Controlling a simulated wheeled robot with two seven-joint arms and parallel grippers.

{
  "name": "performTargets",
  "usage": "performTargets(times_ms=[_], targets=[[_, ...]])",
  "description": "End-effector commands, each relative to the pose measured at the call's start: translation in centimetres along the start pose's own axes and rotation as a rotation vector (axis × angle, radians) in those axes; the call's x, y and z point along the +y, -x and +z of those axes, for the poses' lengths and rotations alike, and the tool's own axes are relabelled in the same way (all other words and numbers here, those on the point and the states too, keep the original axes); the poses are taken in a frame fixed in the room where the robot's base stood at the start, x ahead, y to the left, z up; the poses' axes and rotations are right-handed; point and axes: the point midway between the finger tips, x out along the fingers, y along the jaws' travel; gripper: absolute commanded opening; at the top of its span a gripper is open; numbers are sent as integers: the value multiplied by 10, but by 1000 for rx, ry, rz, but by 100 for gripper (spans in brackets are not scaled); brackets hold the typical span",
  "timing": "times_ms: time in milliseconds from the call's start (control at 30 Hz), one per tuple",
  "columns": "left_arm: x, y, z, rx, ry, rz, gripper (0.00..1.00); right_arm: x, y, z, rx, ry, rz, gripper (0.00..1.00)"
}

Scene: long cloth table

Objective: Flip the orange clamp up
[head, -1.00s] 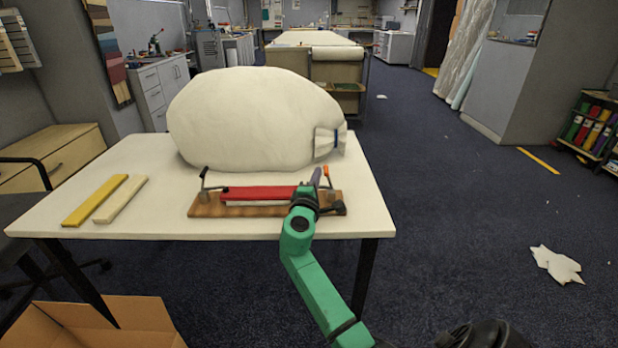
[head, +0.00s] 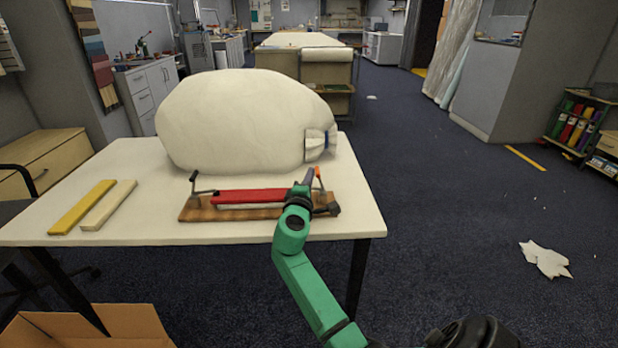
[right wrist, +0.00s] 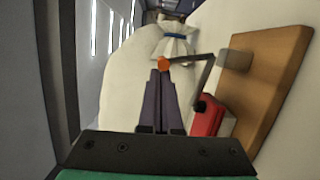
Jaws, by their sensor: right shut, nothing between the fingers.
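The orange clamp (head: 318,177) stands at the right end of a wooden board (head: 230,213), its lever raised with the orange tip on top. In the right wrist view the orange tip (right wrist: 163,64) shows just beyond the fingertips, with its dark bent bar running to a block on the board. My right gripper (head: 309,175) is shut and empty, its purple fingers right beside the orange tip. I cannot tell whether they touch. In the right wrist view the closed fingers (right wrist: 160,78) point at the tip. My left gripper is not in view.
A red bar (head: 250,196) lies along the board, with a second clamp (head: 196,184) at the left end. A big white sack (head: 240,120) stands behind. Yellow and cream strips (head: 82,207) lie at left. A cardboard box (head: 90,325) sits below the front edge.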

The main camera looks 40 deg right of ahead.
Motion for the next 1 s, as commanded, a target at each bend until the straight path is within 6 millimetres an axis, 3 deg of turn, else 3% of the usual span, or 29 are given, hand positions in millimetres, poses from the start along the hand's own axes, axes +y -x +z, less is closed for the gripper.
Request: performTargets(times_ms=[433, 833, 1000], targets=[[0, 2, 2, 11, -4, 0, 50, 6, -3, 12, -2, -165, -41, 0], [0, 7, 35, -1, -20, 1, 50, 12, -9, 37, -2, -523, -131, 0], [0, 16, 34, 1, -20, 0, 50, 11, -12, 49, -3, -680, -170, 0]])
